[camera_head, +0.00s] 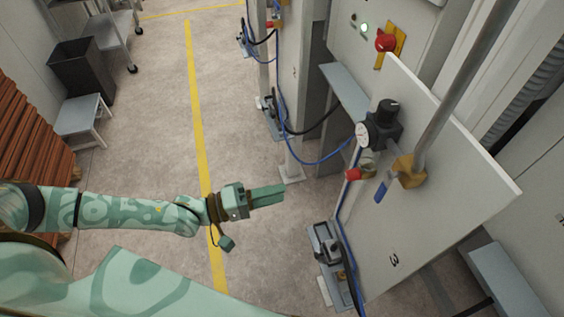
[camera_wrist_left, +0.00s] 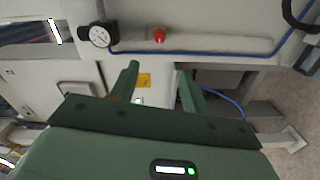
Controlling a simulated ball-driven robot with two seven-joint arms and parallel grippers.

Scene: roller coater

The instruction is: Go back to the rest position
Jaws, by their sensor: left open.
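My left gripper (camera_head: 268,195) reaches in from the left in the head view, over the floor and just right of the yellow line. It points right, toward the machine panel, and is apart from it. In the left wrist view its two green fingers (camera_wrist_left: 157,88) stand apart with nothing between them, so it is open and empty. My right gripper is not in view.
The white panel (camera_head: 440,190) carries a pressure gauge (camera_head: 362,134), a red knob (camera_head: 353,174) and a metal pipe (camera_head: 455,95). A pedal (camera_head: 327,245) stands on the floor below. A grey stool (camera_head: 80,116), bin (camera_head: 84,68) and stacked brown boards (camera_head: 28,135) are left. Floor between is clear.

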